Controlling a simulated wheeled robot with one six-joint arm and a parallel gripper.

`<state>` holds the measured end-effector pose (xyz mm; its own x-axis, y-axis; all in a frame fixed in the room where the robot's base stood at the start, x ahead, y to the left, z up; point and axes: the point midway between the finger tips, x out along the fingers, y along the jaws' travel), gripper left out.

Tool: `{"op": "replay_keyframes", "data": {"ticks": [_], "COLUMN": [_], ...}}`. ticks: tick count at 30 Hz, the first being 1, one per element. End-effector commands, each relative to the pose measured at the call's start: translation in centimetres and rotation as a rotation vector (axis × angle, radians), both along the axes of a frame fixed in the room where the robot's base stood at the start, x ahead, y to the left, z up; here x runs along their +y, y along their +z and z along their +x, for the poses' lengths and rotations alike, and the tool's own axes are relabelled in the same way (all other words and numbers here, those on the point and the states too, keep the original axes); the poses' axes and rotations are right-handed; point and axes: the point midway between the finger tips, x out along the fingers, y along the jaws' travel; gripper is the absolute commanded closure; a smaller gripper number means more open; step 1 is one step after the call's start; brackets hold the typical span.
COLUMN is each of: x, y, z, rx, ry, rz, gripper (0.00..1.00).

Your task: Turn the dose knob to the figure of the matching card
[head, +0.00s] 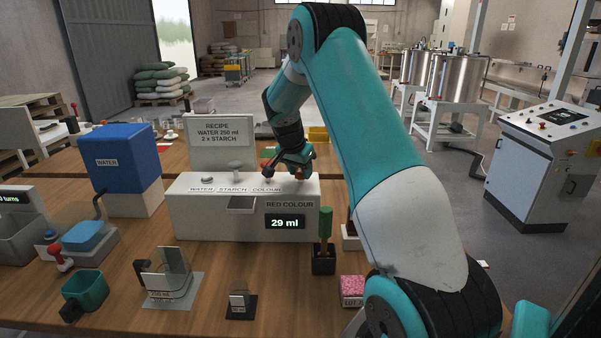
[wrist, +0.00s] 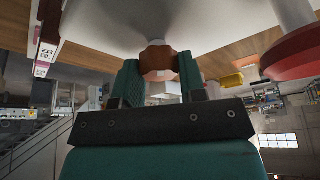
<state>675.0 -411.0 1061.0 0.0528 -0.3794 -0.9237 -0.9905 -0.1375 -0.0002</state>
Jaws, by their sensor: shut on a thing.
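The white dosing box (head: 190,215) stands on the table, labelled WATER, STARCH, COLOUR on top. Its front display (head: 285,222) reads 29 ml under RED COLOUR. My gripper (head: 288,170) is over the right part of the box top; in the wrist view, my gripper (wrist: 158,72) is shut on a brown-orange knob (wrist: 158,58) that sits against a pale surface. My fingers hide most of the knob in the head view. A recipe board (head: 217,133) behind the box reads WATER 250 ml, 2 x STARCH. I cannot tell which card is the matching card.
A blue WATER tank (head: 125,155) stands left of the box. In front are a green-handled tool (head: 325,225), a 250 ml stand (head: 170,285), a small dark stand (head: 240,303), a green scoop (head: 84,290) and a pink block (head: 352,288). A red disc (wrist: 302,52) is close by in the wrist view.

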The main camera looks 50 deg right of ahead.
Motion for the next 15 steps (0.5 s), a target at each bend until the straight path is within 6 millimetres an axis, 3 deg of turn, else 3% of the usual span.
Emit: {"op": "replay_keyframes", "data": {"ticks": [15], "x": [-0.05], "y": [0.00], "z": [0.01], "rx": [0.001], "ry": [-0.251], "rz": [0.000], "gripper": [0.86]}}
